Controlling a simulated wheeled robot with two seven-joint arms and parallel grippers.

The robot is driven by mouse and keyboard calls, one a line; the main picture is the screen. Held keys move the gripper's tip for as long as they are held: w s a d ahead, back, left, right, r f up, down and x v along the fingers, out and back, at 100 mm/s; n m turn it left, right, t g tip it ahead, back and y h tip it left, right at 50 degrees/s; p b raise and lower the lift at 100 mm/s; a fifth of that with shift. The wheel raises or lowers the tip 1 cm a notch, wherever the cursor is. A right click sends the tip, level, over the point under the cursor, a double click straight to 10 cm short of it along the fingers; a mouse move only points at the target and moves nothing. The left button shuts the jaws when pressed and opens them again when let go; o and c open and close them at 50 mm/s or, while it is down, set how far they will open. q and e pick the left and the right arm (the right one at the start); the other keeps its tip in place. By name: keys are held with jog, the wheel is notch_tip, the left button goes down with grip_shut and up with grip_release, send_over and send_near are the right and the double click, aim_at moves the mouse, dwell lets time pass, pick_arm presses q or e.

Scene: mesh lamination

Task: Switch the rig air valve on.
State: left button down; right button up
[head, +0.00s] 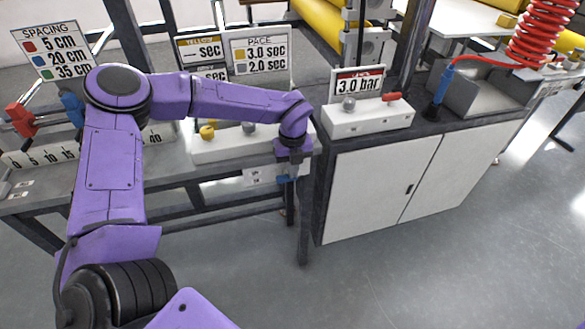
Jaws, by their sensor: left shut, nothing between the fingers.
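A white valve box (372,119) stands on the dark top of a white cabinet, right of the middle in the head view. It carries a grey knob (349,103) and a red lever (392,97). The lever lies nearly flat toward the right. Behind the box is a sign reading 3.0 bar (358,85). My left gripper (287,178) points down at the front edge of the bench, left of the cabinet and lower than the valve box. It is shut and empty, apart from the valve box. My right gripper is out of the picture.
Left of the cabinet, the bench carries another white control box (215,149) with yellow and grey knobs, and several signs. A blue-ended red coiled hose (540,35) and a grey metal holder (468,97) stand right of the valve box. The floor before the cabinet (390,157) is clear.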

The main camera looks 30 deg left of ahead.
pick_arm(q)
jog(key=shift+w+d+f+b, duration=0.35)
jog(key=shift+f+b, duration=0.1)
jog(key=shift+b, duration=0.1)
jog(key=shift+w+r+p, duration=0.1)
jog(key=shift+r+p, duration=0.25)
jog(key=shift+r, duration=0.1)
jog(key=w+d+r, duration=0.1)
jog(key=r, duration=0.5)
jog(key=w+d+r, duration=0.2)
jog(key=r, duration=0.4)
jog(key=shift+w+r+p, duration=0.25)
jog(key=shift+w+p, duration=0.05)
jog(key=shift+p, duration=0.05)
jog(key=shift+d, duration=0.1)
